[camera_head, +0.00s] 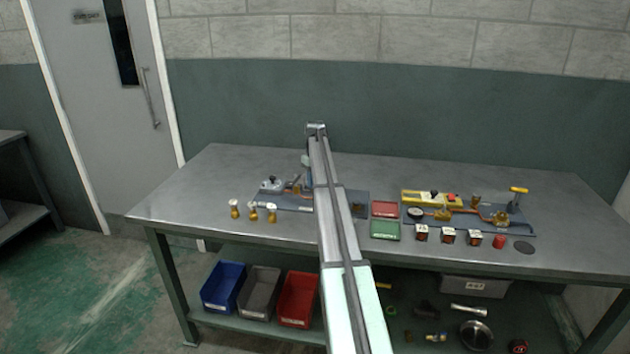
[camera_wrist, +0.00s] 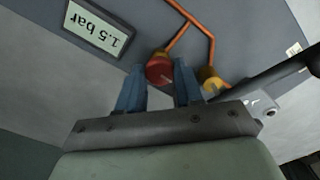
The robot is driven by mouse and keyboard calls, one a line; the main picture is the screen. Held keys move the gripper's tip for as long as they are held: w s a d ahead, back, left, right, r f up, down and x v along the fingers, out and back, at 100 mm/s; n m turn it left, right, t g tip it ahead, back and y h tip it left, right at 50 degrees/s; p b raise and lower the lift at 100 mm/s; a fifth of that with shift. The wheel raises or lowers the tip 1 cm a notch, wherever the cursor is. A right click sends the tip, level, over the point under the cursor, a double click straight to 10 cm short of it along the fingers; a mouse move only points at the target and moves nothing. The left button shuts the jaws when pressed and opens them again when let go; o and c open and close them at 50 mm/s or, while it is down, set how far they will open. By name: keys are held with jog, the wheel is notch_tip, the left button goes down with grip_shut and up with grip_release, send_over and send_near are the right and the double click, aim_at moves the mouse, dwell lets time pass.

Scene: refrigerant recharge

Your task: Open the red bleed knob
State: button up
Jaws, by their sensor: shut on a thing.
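The red bleed knob (camera_wrist: 158,69) shows in the wrist view, round and red, where a copper pipe meets the grey panel. My gripper (camera_wrist: 159,84) has its two blue fingers on either side of the knob and is shut on it. A brass fitting (camera_wrist: 210,78) sits just right of the right finger. A display (camera_wrist: 93,25) reading "1.5 bar" appears upside down at upper left. In the head view my arm hides the gripper and the knob. I cannot tell how far the knob is turned.
On the metal table (camera_head: 180,205), a left board (camera_head: 290,205) with fittings lies partly behind my arm. Brass pieces (camera_head: 253,211) stand before it. Red (camera_head: 385,209) and green (camera_head: 385,230) trays lie right of my arm, beside a right board (camera_head: 515,228). A black lever (camera_wrist: 285,75) is near the right finger.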

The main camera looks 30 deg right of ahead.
jog(key=o, duration=1)
jog(key=shift+o, duration=0.2)
jog(key=shift+r, duration=0.15)
notch_tip(320, 180, up, 14)
jog(key=shift+f, duration=0.2)
